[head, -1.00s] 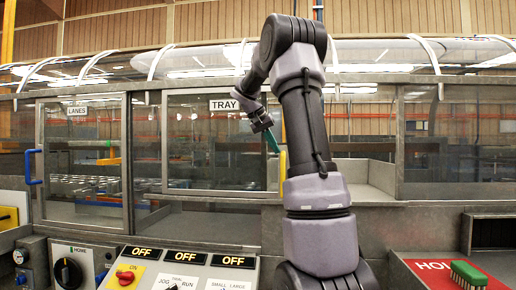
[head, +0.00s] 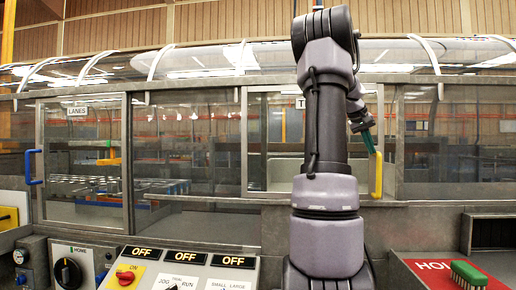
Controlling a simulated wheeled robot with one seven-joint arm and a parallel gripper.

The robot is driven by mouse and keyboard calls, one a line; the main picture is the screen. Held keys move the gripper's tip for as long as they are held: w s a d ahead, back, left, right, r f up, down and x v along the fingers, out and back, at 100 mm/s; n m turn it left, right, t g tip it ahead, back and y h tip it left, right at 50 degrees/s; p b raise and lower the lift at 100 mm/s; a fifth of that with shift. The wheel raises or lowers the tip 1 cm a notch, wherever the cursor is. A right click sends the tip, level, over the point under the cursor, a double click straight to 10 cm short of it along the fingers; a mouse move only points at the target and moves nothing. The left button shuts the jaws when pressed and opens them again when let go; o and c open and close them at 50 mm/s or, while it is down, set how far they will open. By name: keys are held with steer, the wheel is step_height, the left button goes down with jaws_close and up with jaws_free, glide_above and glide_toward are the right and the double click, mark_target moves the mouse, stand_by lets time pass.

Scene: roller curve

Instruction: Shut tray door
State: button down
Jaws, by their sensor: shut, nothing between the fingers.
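The tray door (head: 256,145) is a metal-framed glass sliding panel in the middle of the machine front. Its white TRAY label (head: 299,102) is mostly hidden behind my arm, as is much of the pane. Its right edge is close to the upright post (head: 389,140). A yellow handle (head: 377,175) stands upright at that right edge. My gripper (head: 370,144) is shut and empty, with its teal fingers beside the upper left of the handle. I cannot tell whether they touch it or whether a thin gap is left at the post.
The lanes door (head: 82,109) with a blue handle (head: 33,167) is at the left. A control panel (head: 180,268) with knobs and OFF displays is in front. A green brush (head: 467,273) lies on a red surface (head: 425,272) at the lower right.

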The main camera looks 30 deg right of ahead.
steer(key=s+d, duration=0.5)
steer(key=d, duration=0.1)
steer(key=shift+d, duration=0.4)
steer(key=shift+s+r, duration=0.1)
